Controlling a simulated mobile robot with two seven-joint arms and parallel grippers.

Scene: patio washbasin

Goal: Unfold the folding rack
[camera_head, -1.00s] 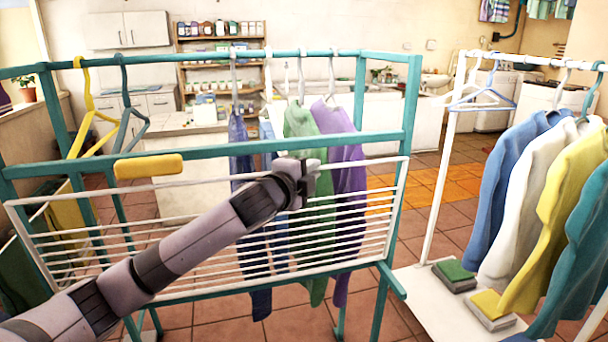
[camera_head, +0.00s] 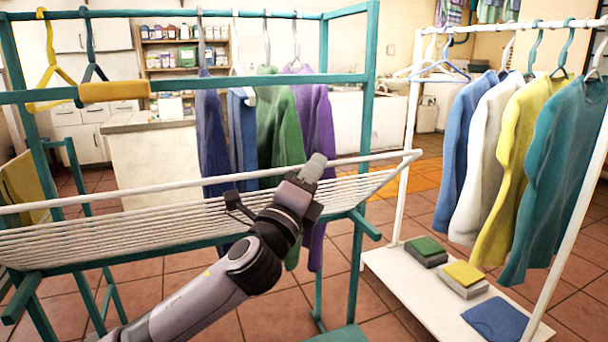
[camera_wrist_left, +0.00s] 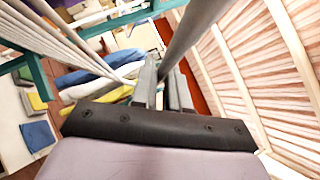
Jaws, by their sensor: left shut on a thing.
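The folding rack (camera_head: 110,194) is a white frame with many thin parallel rods, on the teal stand (camera_head: 366,120). It is tilted out from the stand, its front rail raised towards me and its rods sloping down behind. My left gripper (camera_head: 314,168) is shut on the front rail, right of its middle. In the left wrist view the grey-looking rail (camera_wrist_left: 188,40) runs between the two fingers (camera_wrist_left: 163,85); the exact contact is partly hidden. My right gripper is not in view.
Garments (camera_head: 279,125) hang behind the rack. A white clothes rail (camera_head: 412,130) with shirts and folded cloths (camera_head: 465,274) stands at the right. Tiled floor shows between them.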

